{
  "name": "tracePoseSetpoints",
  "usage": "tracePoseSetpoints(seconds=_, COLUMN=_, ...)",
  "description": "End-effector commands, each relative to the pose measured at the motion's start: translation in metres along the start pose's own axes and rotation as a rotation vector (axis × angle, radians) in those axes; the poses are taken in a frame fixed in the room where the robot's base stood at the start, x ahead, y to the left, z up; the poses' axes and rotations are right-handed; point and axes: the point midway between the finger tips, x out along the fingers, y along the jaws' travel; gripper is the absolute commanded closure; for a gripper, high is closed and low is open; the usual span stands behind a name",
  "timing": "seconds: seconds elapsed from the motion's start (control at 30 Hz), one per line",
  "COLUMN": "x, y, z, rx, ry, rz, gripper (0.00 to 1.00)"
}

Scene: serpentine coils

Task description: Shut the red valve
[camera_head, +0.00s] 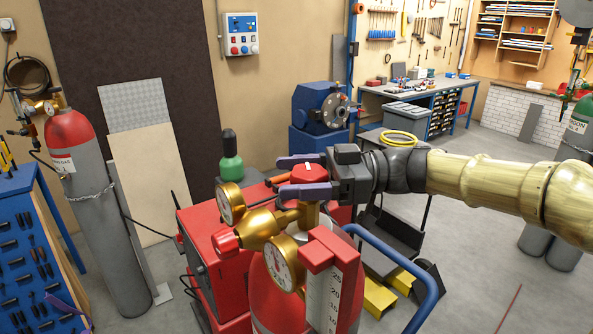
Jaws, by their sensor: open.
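The red valve (308,173) is a round red handwheel on top of the brass valve body of a red gas cylinder (262,290). My gripper (283,177) reaches in from the right with its two purple fingers apart. One finger is on the far side of the red handwheel and the other on the near side. I cannot tell whether either finger touches it. The near finger hides part of the handwheel and its stem.
A brass regulator (258,229) with two gauges and a red knob (225,241) sits just below. A red cabinet (210,250), a blue curved handle (400,262) and a red-topped ruler (325,285) crowd the cylinder. Free floor (490,270) lies at right.

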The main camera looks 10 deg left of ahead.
Motion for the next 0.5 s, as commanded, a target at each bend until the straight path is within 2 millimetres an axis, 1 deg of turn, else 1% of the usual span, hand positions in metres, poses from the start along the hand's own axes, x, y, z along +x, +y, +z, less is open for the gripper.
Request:
tracePoseSetpoints(seconds=0.1, x=-0.0005, y=0.0001, z=0.0003, rx=0.0, ry=0.0, rz=0.001, gripper=0.26)
tracePoseSetpoints(seconds=0.13, x=-0.0006, y=0.0001, z=0.0002, rx=0.0, ry=0.0, rz=0.001, gripper=0.3)
tracePoseSetpoints(seconds=0.33, x=-0.0009, y=0.0002, z=0.0001, rx=0.0, ry=0.0, rz=0.001, gripper=0.7)
tracePoseSetpoints(seconds=0.37, x=-0.0009, y=0.0002, z=0.0001, rx=0.0, ry=0.0, rz=0.001, gripper=0.71)
tracePoseSetpoints(seconds=0.5, x=-0.001, y=0.0002, z=0.0002, rx=0.0, ry=0.0, rz=0.002, gripper=0.71)
